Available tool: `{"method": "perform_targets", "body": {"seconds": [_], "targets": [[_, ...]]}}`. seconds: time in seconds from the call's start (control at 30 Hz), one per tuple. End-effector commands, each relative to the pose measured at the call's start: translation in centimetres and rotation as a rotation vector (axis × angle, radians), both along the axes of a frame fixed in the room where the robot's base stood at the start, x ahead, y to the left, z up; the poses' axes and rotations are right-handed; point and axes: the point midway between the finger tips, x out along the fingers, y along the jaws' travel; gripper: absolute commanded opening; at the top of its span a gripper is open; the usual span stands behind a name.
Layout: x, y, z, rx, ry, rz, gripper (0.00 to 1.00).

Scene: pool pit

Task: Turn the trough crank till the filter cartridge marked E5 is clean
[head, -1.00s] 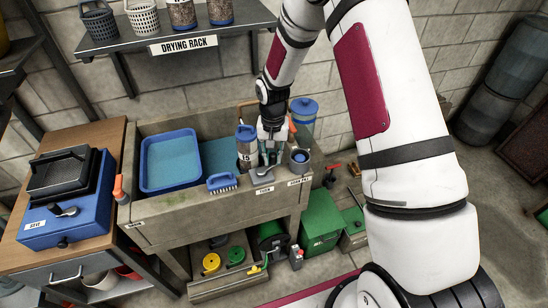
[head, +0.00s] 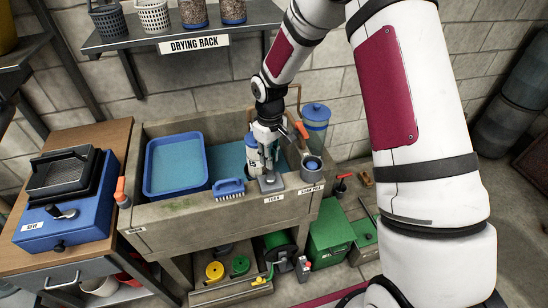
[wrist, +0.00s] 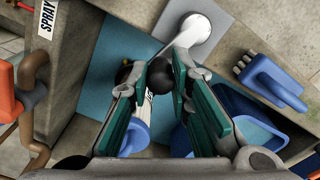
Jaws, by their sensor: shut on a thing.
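The filter cartridge (head: 252,154) stands in the trough (head: 165,213), mostly white, with a dark label only partly readable. It also shows in the wrist view (wrist: 137,137), partly behind a finger. The trough crank (head: 270,184) is on the front rim above a "TURN" sign. In the wrist view its pale hub and arm (wrist: 203,27) lead to a dark round knob (wrist: 160,76). My gripper (head: 268,160) is over the trough beside the cartridge. Its teal-padded fingers (wrist: 165,75) are shut on the knob, which they partly hide.
A blue tray (head: 205,158) and blue brush (head: 229,188) are left of the crank. The drying rack (head: 180,40) hangs behind, above the trough.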

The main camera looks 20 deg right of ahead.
Motion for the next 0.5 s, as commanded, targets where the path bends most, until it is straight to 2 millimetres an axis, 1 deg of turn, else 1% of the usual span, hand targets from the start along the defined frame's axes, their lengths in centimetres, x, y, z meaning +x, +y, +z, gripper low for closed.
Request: {"method": "perform_targets", "body": {"seconds": [0.2, 0.5], "targets": [[0.17, 0.70, -0.01, 0.000, -0.001, 0.138, 0.00], [0.18, 1.18, 0.01, 0.000, -0.001, 0.238, 0.00]]}}
